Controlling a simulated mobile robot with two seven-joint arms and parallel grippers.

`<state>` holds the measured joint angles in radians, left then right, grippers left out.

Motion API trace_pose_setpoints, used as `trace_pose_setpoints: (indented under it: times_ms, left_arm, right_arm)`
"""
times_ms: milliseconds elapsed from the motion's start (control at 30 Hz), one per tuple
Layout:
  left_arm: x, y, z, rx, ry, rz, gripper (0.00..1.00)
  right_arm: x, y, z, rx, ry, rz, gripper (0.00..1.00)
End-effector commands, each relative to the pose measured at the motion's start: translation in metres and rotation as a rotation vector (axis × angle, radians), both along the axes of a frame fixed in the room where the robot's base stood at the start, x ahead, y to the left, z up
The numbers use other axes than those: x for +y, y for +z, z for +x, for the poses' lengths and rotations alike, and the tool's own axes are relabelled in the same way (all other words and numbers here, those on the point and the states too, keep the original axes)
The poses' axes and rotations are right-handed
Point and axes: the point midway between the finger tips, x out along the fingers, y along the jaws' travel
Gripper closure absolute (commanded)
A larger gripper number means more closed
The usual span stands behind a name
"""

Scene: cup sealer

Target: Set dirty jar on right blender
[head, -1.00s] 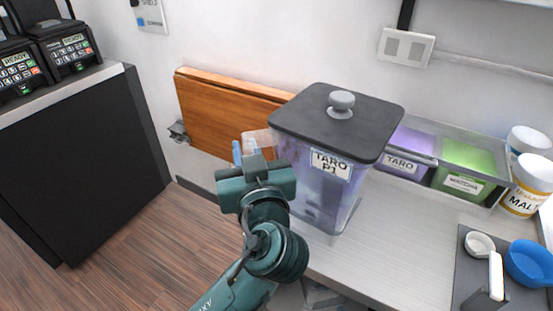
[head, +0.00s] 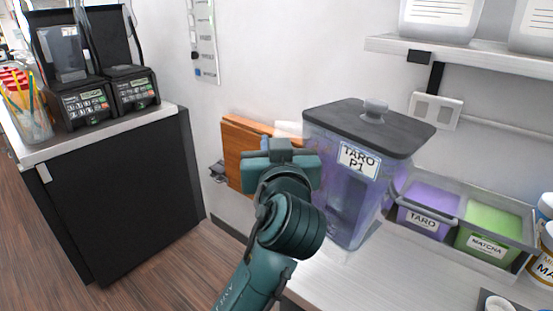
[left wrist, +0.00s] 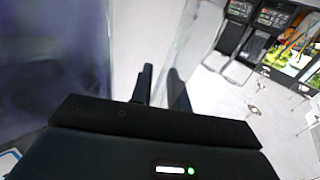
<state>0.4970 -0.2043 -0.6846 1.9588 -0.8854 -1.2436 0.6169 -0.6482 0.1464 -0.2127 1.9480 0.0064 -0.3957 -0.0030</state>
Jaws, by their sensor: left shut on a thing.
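My left gripper (head: 281,146) is in front of the taro dispenser in the head view, its fingertips mostly hidden behind its own wrist. In the left wrist view its dark fingers (left wrist: 160,85) are shut on a clear, see-through thing, likely the dirty jar (left wrist: 193,48). In the head view only a pale bit of this jar (head: 288,129) shows above the gripper; any residue cannot be made out. The right blender (head: 132,90) is a black machine with a keypad at the left, on the counter. The left blender (head: 85,103) stands beside it. My right gripper is not in view.
The purple taro dispenser (head: 345,200) stands close to the right of my gripper. A wooden folding panel (head: 240,160) is on the wall behind. Taro and matcha tubs (head: 487,248) sit farther right. A cup of straws (head: 30,110) stands left of the blenders. Floor lies between the counters.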

Motion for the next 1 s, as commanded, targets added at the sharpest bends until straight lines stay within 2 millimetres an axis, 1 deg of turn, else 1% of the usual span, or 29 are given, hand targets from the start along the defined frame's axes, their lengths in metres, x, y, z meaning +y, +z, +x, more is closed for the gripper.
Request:
trace_pose_setpoints:
  times_ms: [33,533,900,1000]
  left_arm:
    - [0.0,0.008,-0.001,-0.013,-0.003,-0.012,1.0]
    - [0.0,0.027,-0.001,-0.013,-0.002,-0.012,1.0]
    - [0.0,0.03,-0.001,-0.013,-0.002,-0.011,1.0]
    - [0.002,0.027,-0.001,-0.011,-0.004,-0.011,1.0]
  right_arm:
    - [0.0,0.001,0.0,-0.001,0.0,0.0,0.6]
    - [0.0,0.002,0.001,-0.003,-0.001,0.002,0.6]
    - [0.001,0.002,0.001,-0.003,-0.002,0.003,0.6]
    - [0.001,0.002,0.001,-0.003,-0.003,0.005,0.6]
